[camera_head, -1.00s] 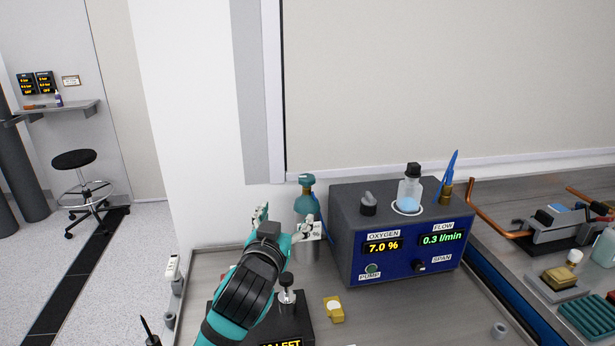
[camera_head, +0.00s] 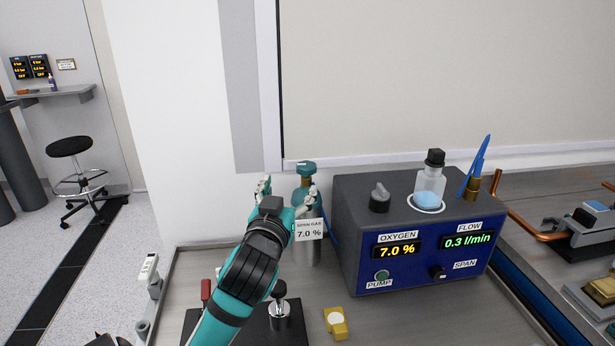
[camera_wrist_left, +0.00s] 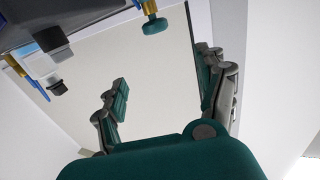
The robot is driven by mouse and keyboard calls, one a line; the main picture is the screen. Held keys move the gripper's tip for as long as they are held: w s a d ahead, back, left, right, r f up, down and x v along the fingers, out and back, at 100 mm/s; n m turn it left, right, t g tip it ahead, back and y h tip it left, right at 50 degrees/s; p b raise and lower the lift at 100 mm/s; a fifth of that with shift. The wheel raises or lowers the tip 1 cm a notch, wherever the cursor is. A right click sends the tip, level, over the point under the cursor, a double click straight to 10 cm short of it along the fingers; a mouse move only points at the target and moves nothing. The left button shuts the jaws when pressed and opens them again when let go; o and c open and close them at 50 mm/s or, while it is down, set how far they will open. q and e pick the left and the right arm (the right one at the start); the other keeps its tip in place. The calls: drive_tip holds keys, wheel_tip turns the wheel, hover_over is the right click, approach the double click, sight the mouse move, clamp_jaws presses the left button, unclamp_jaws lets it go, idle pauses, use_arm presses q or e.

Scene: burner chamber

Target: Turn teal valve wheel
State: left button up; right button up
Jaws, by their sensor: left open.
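The teal valve wheel (camera_head: 306,167) sits on top of the span gas bottle (camera_head: 313,250), which stands left of the oxygen analyser. It also shows in the left wrist view (camera_wrist_left: 155,26), near the top, on a brass stem. My left gripper (camera_head: 288,188) is open and empty, with its fingers pointing up just in front and left of the bottle, a little below the wheel. In the left wrist view my two fingers (camera_wrist_left: 163,68) are spread apart, and the wheel appears beyond their tips, apart from them. The gripper partly hides the bottle.
The dark blue analyser box (camera_head: 410,235) stands right of the bottle, carrying a flask (camera_head: 430,185). A white tag (camera_head: 309,228) hangs on the bottle. A yellow block (camera_head: 336,323) and a black-knobbed post (camera_head: 279,310) stand in front. A wall is behind.

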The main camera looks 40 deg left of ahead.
sight(304, 171)
use_arm(q)
drive_tip(key=f+x, duration=0.1)
drive_tip(key=x, duration=0.5)
drive_tip(key=f+p+x, duration=0.1)
drive_tip(key=x, duration=0.5)
drive_tip(key=f+x, duration=0.1)
drive_tip(key=x, duration=0.4)
drive_tip(key=shift+w+a, duration=0.25)
drive_tip(key=shift+w, duration=0.05)
use_arm(e)
drive_tip(key=shift+w+d+r, duration=0.1)
drive_tip(key=shift+w+r, duration=0.05)
